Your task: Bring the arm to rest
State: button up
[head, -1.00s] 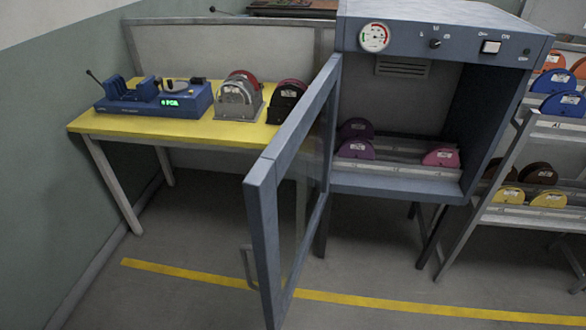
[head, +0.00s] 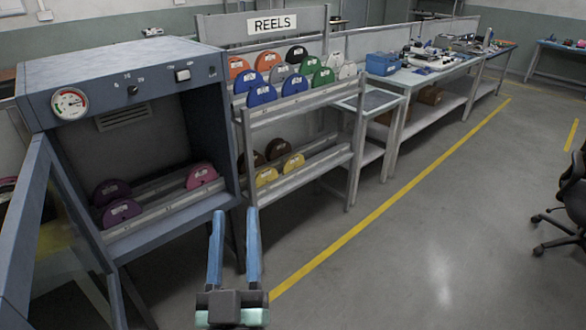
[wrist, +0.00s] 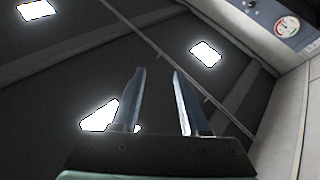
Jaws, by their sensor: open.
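My gripper (head: 234,217) shows at the bottom middle of the head view, its two blue fingers parallel and apart, with nothing between them. It is in front of the blue-grey cabinet (head: 120,62) and the reel rack, over the floor. In the wrist view my gripper (wrist: 158,72) is also open and empty, and the view takes in the dark ceiling with bright lamps (wrist: 205,53). The cabinet's gauge (wrist: 287,26) shows at the top right there.
The cabinet door (head: 50,225) stands open at left; purple and pink reels (head: 202,176) lie inside. The reel rack (head: 300,109) holds several coloured reels. Workbenches (head: 425,74) run along the wall. A black chair (head: 570,200) stands at right. The floor between (head: 430,220) is clear.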

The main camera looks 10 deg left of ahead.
jog(key=w+d+r+m+t+h+p, duration=0.1)
jog(key=d+r, duration=0.3)
jog(key=r, duration=0.6)
jog(key=d+r+t+h, duration=0.1)
jog(key=d+r+t, duration=0.15)
jog(key=r, duration=0.75)
jog(key=s+d+r+m+h, duration=0.1)
jog(key=s+d+r, duration=0.1)
jog(key=r, duration=0.3)
jog(key=s+d+r+m+t+h+p, duration=0.1)
jog(key=s+d+r+h, duration=0.1)
jog(key=r, duration=0.4)
jog(key=s+d+r+m+h, duration=0.1)
jog(key=s+d+r+m, duration=0.1)
jog(key=s+d+r, duration=0.1)
notch_tip(320, 180, up, 2)
jog(key=shift+s+d+r, duration=0.15)
jog(key=shift+s+d, duration=0.25)
jog(key=shift+d, duration=0.35)
jog(key=shift+t, duration=0.25)
